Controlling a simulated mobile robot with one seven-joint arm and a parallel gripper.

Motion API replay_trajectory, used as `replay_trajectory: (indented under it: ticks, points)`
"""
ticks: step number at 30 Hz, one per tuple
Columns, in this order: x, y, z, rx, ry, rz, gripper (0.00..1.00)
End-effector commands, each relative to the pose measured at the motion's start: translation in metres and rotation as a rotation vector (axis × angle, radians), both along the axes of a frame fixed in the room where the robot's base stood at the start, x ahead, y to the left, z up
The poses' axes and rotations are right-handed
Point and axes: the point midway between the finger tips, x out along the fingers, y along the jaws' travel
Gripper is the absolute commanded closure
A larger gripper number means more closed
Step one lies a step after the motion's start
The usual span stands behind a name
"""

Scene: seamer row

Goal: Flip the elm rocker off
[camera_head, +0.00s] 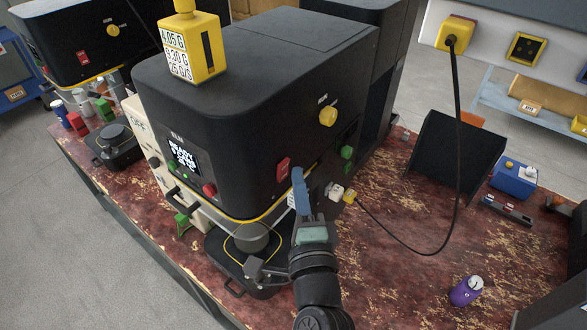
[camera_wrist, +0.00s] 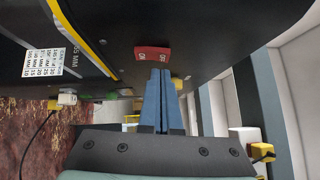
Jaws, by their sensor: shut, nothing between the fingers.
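The elm machine (camera_head: 250,95) is a large black housing with a small lettered screen on its front. Its red rocker (camera_head: 283,168) is on the side face near the front corner. The rocker also shows in the wrist view (camera_wrist: 152,53), with white lettering too small to read surely. My gripper (camera_head: 297,172) is shut and empty, its blue fingers together. In the wrist view the fingertips (camera_wrist: 160,72) are just beside the rocker's edge; I cannot tell whether they touch it. Which way the rocker is tilted is unclear.
A yellow knob (camera_head: 328,116) and a green button (camera_head: 347,152) are on the same side face. A yellow plug (camera_head: 350,197) with a hanging black cable (camera_head: 455,150) is close right of my gripper. A purple can (camera_head: 466,291) lies on the worn red bench, which has free room around it.

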Motion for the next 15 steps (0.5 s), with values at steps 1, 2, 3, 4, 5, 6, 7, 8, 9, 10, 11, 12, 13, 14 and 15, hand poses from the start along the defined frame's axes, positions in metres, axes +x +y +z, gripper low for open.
replay_trajectory:
  ticks: [1, 2, 3, 4, 5, 6, 7, 8, 9, 10, 11, 12, 13, 14, 15]
  points:
    - [0.0024, 0.0040, 0.0028, 0.001, 0.001, 0.002, 1.00]
    - [0.0034, 0.0055, 0.0023, 0.001, 0.002, 0.002, 1.00]
    - [0.0045, 0.0068, 0.0020, 0.000, 0.001, 0.001, 1.00]
    - [0.0050, 0.0075, 0.0019, 0.000, 0.000, 0.001, 1.00]
    - [0.0054, 0.0081, 0.0018, -0.001, 0.000, 0.001, 1.00]
    - [0.0058, 0.0085, 0.0016, -0.001, 0.000, 0.000, 1.00]
    - [0.0058, 0.0088, 0.0013, -0.001, -0.001, 0.000, 1.00]
    - [0.0060, 0.0088, 0.0011, -0.001, -0.001, 0.000, 1.00]
    - [0.0059, 0.0088, 0.0009, -0.001, -0.001, 0.000, 1.00]
    - [0.0059, 0.0088, 0.0008, -0.001, -0.001, 0.000, 1.00]
    - [0.0058, 0.0087, 0.0008, -0.001, -0.001, 0.000, 1.00]
    - [0.0058, 0.0087, 0.0008, -0.001, 0.000, 0.000, 1.00]
    - [0.0058, 0.0087, 0.0008, -0.001, -0.001, 0.000, 1.00]
    - [0.0057, 0.0087, 0.0008, -0.001, 0.000, 0.000, 1.00]
    - [0.0057, 0.0087, 0.0009, -0.001, 0.000, 0.000, 1.00]
